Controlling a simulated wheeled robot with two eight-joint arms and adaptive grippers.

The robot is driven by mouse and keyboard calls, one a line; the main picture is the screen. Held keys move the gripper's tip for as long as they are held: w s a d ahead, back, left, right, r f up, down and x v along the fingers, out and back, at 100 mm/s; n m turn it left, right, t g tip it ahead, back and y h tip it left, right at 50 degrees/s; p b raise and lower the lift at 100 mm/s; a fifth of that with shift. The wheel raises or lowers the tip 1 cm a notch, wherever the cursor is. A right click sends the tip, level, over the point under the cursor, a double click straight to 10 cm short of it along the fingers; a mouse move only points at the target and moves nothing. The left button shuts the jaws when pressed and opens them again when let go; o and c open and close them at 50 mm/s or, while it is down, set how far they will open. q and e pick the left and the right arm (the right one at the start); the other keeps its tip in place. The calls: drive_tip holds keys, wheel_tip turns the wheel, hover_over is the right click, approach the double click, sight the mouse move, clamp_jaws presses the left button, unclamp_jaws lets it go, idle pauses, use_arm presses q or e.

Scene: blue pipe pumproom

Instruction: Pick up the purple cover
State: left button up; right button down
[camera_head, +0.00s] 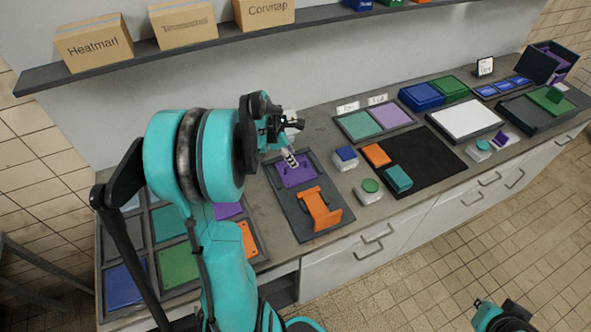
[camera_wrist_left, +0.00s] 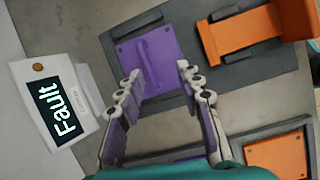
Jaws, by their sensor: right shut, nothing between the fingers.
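A purple cover (camera_head: 297,172) with a raised bar handle lies at the back of a dark tray (camera_head: 331,229) on the counter. In the left wrist view the purple cover (camera_wrist_left: 152,58) shows beyond my fingertips, its handle running between the line of the two fingers. My left gripper (camera_head: 290,158) is above the cover, partly hiding it in the head view. In the wrist view the left gripper (camera_wrist_left: 157,72) is open and empty, fingers well apart. My right gripper (camera_head: 509,316) is at the bottom right edge, away from the counter, shut and empty.
An orange bracket (camera_head: 318,208) stands on the same tray, in front of the cover. A "Fault" display (camera_wrist_left: 58,108) is beside the tray. Coloured plates lie in a divided tray (camera_head: 255,228) to the left. Buttons, a black mat (camera_head: 430,170) and bins fill the right. A shelf overhangs behind.

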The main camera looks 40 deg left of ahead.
sight(288, 167)
use_arm(q)
drive_tip(key=shift+a+f+n, duration=0.9)
drive_tip(key=shift+a, duration=0.2)
drive_tip(key=shift+b+x, duration=0.35)
drive_tip(key=shift+x, duration=0.65)
drive_tip(key=b+x, duration=0.1)
drive_tip(key=x, duration=0.1)
drive_tip(key=w+b+x, duration=0.1)
drive_tip(key=x, duration=0.2)
drive_tip(key=shift+w+f, duration=0.1)
drive_tip(key=shift+w, duration=0.1)
drive_tip(key=shift+d, duration=0.1)
clamp_jaws()
